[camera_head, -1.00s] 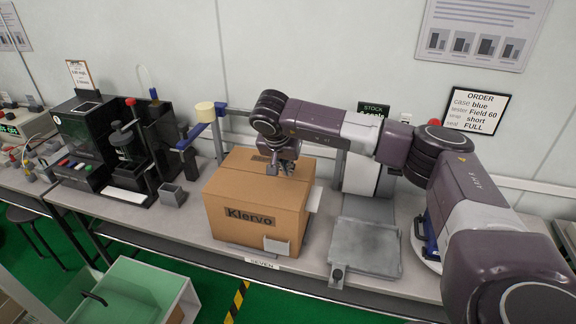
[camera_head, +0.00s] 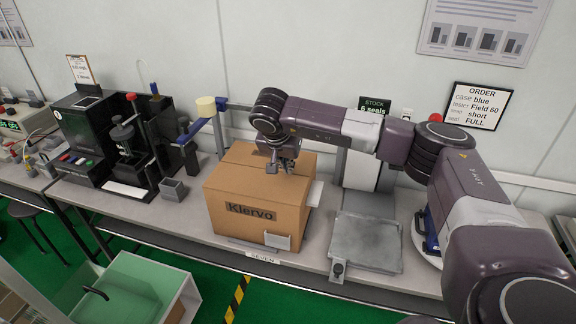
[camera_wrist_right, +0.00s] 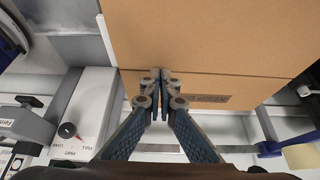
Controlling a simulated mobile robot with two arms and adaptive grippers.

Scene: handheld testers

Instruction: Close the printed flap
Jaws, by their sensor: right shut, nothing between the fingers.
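A brown cardboard box (camera_head: 243,205) stands on the bench, with a dark "Klervo" label on its front. Its top shows a near flap (camera_head: 245,183) and a far flap (camera_head: 238,153), meeting at a seam. In the right wrist view the far flap (camera_wrist_right: 243,87) carries a dark printed mark; it looks down, about level with the near flap (camera_wrist_right: 220,35). My right gripper (camera_head: 280,168) is over the box top near the seam, shut and empty. Its fingertips (camera_wrist_right: 160,76) overlap the seam in the wrist view; I cannot tell whether they touch. My left gripper is not in view.
A grey metal plate (camera_head: 367,245) lies right of the box. A black press-like fixture (camera_head: 128,150) and a small grey cup (camera_head: 173,190) stand to the left. An order sign (camera_head: 478,112) hangs on the wall.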

